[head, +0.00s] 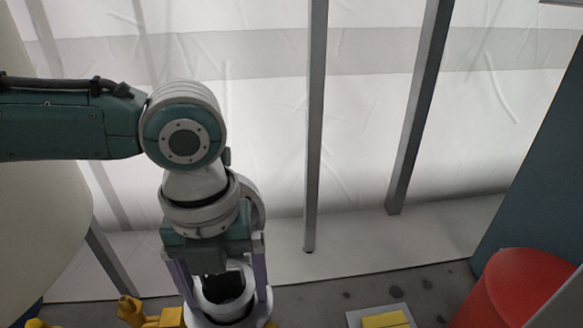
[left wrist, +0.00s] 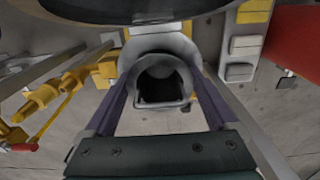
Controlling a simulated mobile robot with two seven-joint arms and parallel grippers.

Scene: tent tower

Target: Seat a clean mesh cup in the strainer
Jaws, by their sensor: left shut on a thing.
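My left gripper (head: 226,290) comes down from above, with its two purple fingers on either side of a pale grey round part with a dark opening. I take the dark-centred piece between the fingers to be the mesh cup (left wrist: 162,88), and the gripper is shut on it. The wider pale grey ring around it looks like the strainer (left wrist: 150,45). The cup appears at or inside this ring, but I cannot tell how deep it sits. The cup's lower end and the mesh are hidden. My right gripper is not in view.
Yellow pipe fittings (head: 140,314) stand just left of the gripper, with a red handle in the left wrist view (left wrist: 45,128). A grey tray with a yellow block (head: 385,320) lies to the right. A red drum (head: 515,290) is farther right. Metal posts (head: 314,130) stand behind.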

